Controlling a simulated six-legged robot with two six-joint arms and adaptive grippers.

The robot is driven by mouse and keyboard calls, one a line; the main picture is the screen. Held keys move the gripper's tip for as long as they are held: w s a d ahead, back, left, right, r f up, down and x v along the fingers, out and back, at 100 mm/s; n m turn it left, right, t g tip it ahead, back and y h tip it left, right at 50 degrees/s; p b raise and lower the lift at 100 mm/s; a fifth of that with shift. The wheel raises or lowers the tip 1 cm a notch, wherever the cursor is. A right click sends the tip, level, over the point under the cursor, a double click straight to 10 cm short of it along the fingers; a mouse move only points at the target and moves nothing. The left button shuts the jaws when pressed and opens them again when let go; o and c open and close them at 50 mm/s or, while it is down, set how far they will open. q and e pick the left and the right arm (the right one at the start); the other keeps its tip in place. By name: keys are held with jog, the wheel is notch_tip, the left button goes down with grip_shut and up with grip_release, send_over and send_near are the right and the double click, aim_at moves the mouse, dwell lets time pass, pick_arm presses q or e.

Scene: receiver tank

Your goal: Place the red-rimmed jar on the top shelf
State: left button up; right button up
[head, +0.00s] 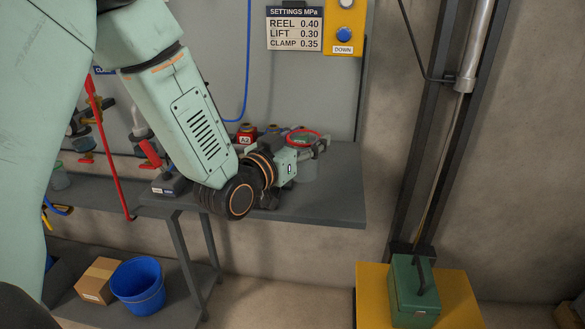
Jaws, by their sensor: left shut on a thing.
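The red-rimmed jar (305,169) is a clear, greyish jar with a red ring around its top. It is in the middle of the head view, over the right part of the grey top shelf (335,196). My left gripper (314,149) is shut on the jar near its rim, reaching in from the left. The jar looks upright. My gripper and wrist hide part of it, and I cannot tell whether its base touches the shelf. My right gripper is not in view.
Red containers, one labelled A2 (246,136), stand behind my wrist. A settings sign (295,29) hangs above. Below left are a blue bucket (139,287) and cardboard box (99,280). A green case (414,292) sits on a yellow platform at right. The shelf's right end is bare.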

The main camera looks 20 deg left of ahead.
aim_at(305, 167)
pick_arm(q)
notch_tip(305, 167, down, 3)
jog(key=shift+w+a+f+b, duration=0.1)
jog(key=shift+w+a+b, duration=0.05)
jog(key=shift+b, duration=0.15)
notch_tip(305, 167, down, 3)
jog(key=shift+r+b, duration=0.1)
jog(key=shift+b, duration=0.5)
jog(key=shift+f, duration=0.2)
jog(key=o, duration=0.7)
jog(key=shift+f, duration=0.1)
jog(key=o, duration=0.3)
jog(key=shift+f, duration=0.1)
jog(key=shift+o, duration=0.7)
